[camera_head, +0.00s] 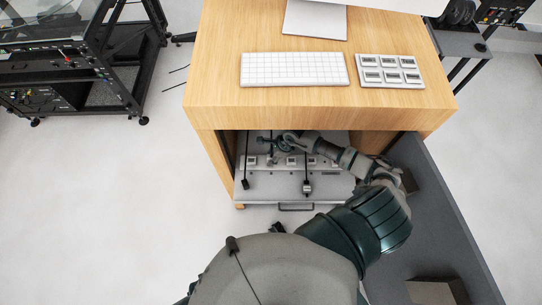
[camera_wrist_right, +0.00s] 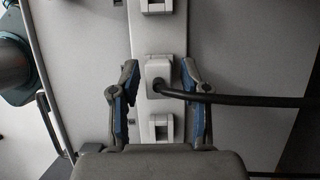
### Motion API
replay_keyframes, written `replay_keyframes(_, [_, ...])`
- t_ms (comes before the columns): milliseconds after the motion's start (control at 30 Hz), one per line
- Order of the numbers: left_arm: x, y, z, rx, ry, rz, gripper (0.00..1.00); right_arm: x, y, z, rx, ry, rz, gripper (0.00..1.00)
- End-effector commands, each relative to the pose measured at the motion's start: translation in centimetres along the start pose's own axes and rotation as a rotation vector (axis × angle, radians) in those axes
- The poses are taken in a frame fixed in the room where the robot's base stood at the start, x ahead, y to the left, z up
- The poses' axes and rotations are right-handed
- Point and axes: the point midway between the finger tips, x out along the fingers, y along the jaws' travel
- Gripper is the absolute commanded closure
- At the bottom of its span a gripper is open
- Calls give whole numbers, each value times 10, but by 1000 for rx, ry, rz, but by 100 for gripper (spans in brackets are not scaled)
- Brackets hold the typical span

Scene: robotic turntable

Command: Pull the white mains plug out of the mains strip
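The white mains plug (camera_wrist_right: 157,70) sits in the mains strip (camera_wrist_right: 148,104) in the right wrist view, with a thick black cable running off to the right. My right gripper (camera_wrist_right: 159,82) is open, with one finger on each side of the plug and a small gap on both sides. In the head view the mains strip (camera_head: 322,163) lies on the shelf inside the desk, and my right gripper (camera_head: 277,148) reaches over its left part. There the plug is too small and covered to make out clearly.
The strip has other sockets (camera_wrist_right: 162,127) along it. The wooden desk top (camera_head: 225,60) is above, with a keyboard (camera_head: 294,69). An open grey door (camera_head: 440,200) stands at the right.

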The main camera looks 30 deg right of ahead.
Motion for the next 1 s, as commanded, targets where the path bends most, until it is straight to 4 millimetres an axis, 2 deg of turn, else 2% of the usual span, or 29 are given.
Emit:
replay_keyframes(33, [0,0,-1,0,1,0,41,0,0,0,0,1,0,73])
replay_keyframes(133, [0,0,-1,1,2,0,41,0,1,2,-1,2,-1,98])
replay_keyframes(167, [0,0,-1,1,2,1,41,0,1,2,-1,2,-1,100])
replay_keyframes(433, [-2,-3,0,-1,3,4,41,-3,3,7,-3,4,-3,100])
replay_keyframes(1000, [-22,-2,-8,1,12,-1,41,-27,2,17,-2,-2,-3,100])
